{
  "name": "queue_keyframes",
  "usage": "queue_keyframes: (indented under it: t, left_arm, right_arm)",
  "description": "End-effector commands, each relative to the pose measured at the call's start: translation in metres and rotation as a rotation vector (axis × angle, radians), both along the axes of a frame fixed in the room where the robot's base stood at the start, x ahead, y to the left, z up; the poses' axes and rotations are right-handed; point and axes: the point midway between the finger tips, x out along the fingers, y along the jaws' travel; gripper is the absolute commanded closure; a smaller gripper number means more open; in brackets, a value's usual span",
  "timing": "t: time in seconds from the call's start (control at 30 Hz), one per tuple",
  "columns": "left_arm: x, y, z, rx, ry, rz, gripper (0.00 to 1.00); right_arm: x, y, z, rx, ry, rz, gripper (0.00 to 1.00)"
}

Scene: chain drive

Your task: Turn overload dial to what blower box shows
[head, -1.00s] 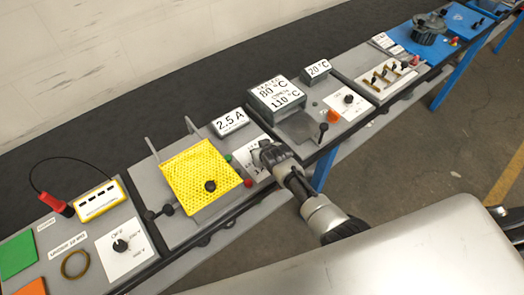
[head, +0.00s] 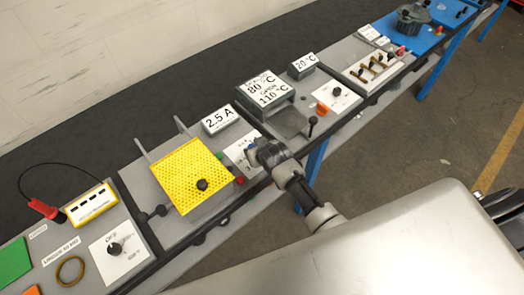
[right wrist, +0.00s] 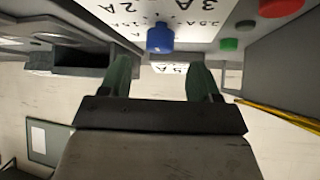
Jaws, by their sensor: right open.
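The blue dial knob (right wrist: 160,38) stands on a white plate (right wrist: 190,18) printed with 3 A, 2 A and 2.5 A marks. I cannot make out a pointer on it. In the head view the plate (head: 236,152) is partly covered by my right gripper (head: 251,153). In the right wrist view my right gripper (right wrist: 161,72) is open and empty, its fingertips just short of the knob, which lies between them in the picture. A grey box reading 2.5 A (head: 220,118) stands behind the plate. My left gripper is not in view.
A green button (right wrist: 229,44) and a red button (right wrist: 281,7) sit beside the dial plate. A yellow perforated guard (head: 188,172) is left of it. A grey box with 80 °C and 110 °C labels (head: 266,90) stands to the right.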

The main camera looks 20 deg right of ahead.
Motion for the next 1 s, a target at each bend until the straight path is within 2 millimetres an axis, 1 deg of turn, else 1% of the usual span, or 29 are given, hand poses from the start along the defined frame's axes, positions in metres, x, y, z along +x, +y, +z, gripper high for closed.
queue_keyframes:
  t: [0.03, 0.2, 0.4, 1.0]
  left_arm:
    - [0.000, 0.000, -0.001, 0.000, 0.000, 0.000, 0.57]
    - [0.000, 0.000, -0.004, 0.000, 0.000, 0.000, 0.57]
    - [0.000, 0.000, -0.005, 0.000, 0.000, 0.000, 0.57]
    - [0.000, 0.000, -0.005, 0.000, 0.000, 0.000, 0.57]
  right_arm:
    - [-0.006, -0.001, 0.005, 0.000, -0.002, 0.000, 0.37]
    - [-0.023, -0.002, 0.021, 0.000, -0.001, 0.000, 0.37]
    - [-0.033, -0.003, 0.033, 0.000, -0.001, 0.000, 0.37]
    - [-0.035, -0.003, 0.035, 0.000, 0.001, 0.000, 0.37]
